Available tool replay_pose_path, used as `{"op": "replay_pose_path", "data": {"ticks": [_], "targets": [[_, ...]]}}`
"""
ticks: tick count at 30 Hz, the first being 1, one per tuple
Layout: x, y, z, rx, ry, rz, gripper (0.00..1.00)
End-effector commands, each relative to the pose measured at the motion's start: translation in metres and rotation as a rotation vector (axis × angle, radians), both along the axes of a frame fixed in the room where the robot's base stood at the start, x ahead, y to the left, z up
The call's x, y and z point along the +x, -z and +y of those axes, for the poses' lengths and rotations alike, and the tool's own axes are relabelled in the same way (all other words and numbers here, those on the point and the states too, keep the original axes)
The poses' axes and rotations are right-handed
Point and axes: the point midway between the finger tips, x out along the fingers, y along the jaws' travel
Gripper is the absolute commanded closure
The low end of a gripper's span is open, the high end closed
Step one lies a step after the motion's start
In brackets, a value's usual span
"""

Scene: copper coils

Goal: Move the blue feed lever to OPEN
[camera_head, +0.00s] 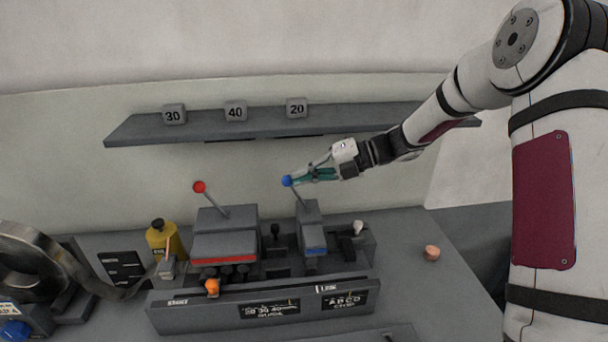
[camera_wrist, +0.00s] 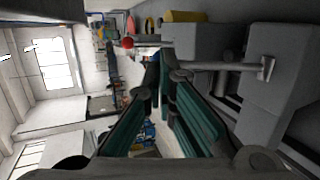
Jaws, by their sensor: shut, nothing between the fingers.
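The blue feed lever (camera_head: 300,196) has a blue ball knob on a grey rod. It leans up and left from a grey block with a blue band (camera_head: 315,250). My gripper (camera_head: 296,180) comes in from the right, its teal fingers shut and empty. Its fingertips are right at the blue knob; I cannot tell whether they touch it. In the wrist view my gripper (camera_wrist: 163,72) has its fingers converging beside the lever's rod (camera_wrist: 220,66). The knob end is mostly hidden there. I see no readable OPEN mark.
A red-knobbed lever (camera_head: 200,187) stands left of the blue one on a red-banded block. A yellow bottle (camera_head: 165,240) is farther left. A wall shelf (camera_head: 260,124) with numbered blocks is above. A small orange-pink object (camera_head: 432,253) lies on the bench at right.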

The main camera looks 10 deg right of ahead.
Motion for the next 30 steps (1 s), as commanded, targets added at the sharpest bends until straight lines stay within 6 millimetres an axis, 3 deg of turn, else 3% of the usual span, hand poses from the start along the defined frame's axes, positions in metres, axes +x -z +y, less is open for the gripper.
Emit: {"op": "replay_pose_path", "data": {"ticks": [8, 13, 17, 30], "targets": [[0.000, 0.000, 0.001, 0.002, -0.002, 0.000, 1.00], [-0.002, -0.005, -0.011, 0.001, 0.000, 0.000, 1.00], [-0.005, -0.012, -0.032, 0.000, 0.004, -0.001, 1.00], [-0.021, -0.011, -0.123, 0.000, 0.003, 0.000, 1.00]]}}
